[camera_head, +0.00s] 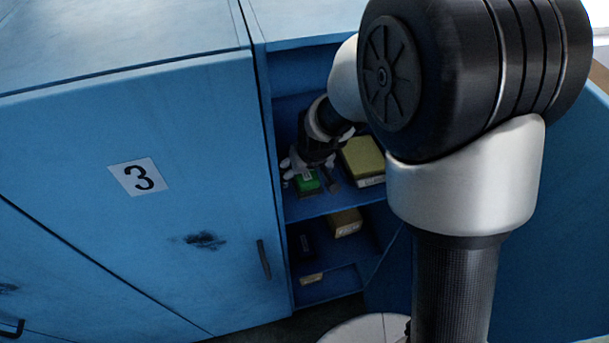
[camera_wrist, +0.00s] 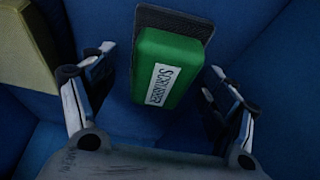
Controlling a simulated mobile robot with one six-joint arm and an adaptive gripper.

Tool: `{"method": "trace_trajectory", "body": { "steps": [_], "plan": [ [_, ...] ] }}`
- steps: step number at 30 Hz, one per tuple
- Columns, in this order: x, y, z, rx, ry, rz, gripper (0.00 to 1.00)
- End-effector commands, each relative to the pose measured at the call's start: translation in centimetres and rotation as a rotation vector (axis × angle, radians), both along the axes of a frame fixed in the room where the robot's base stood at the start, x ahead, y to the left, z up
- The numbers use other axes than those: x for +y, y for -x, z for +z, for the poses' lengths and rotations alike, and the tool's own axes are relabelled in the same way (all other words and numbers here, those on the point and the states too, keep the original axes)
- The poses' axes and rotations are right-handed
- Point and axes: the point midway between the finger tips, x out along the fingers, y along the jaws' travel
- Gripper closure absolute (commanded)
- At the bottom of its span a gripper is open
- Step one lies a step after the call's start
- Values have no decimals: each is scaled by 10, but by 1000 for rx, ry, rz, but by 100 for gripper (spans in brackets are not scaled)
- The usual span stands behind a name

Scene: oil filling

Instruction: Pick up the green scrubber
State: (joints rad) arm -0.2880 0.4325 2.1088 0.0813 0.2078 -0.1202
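The green scrubber (camera_wrist: 165,68) lies on a blue shelf inside the open cabinet, with a white label on its face and a dark pad along its far edge. It also shows small in the head view (camera_head: 307,182), partly hidden by my gripper. My gripper (camera_wrist: 158,95) is open, with one finger on each side of the scrubber and a visible gap to both sides. In the head view my gripper (camera_head: 312,172) reaches into the upper shelf at the scrubber. I cannot tell its exact height above the shelf.
A yellow box (camera_head: 363,160) stands close beside my gripper on the same shelf and shows in the wrist view (camera_wrist: 25,45). A lower shelf holds another yellow box (camera_head: 345,222). The shut cabinet door marked 3 (camera_head: 140,220) is at the left.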

Motion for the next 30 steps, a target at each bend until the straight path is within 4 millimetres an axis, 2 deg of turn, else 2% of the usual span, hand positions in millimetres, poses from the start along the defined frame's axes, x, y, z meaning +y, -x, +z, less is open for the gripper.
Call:
{"method": "trace_trajectory", "body": {
  "steps": [2,19,30],
  "plan": [
    [0,0,0,0,0,0,29],
    [0,0,0,1,0,0,67],
    [-2,-1,5,0,0,0,68]
  ]
}}
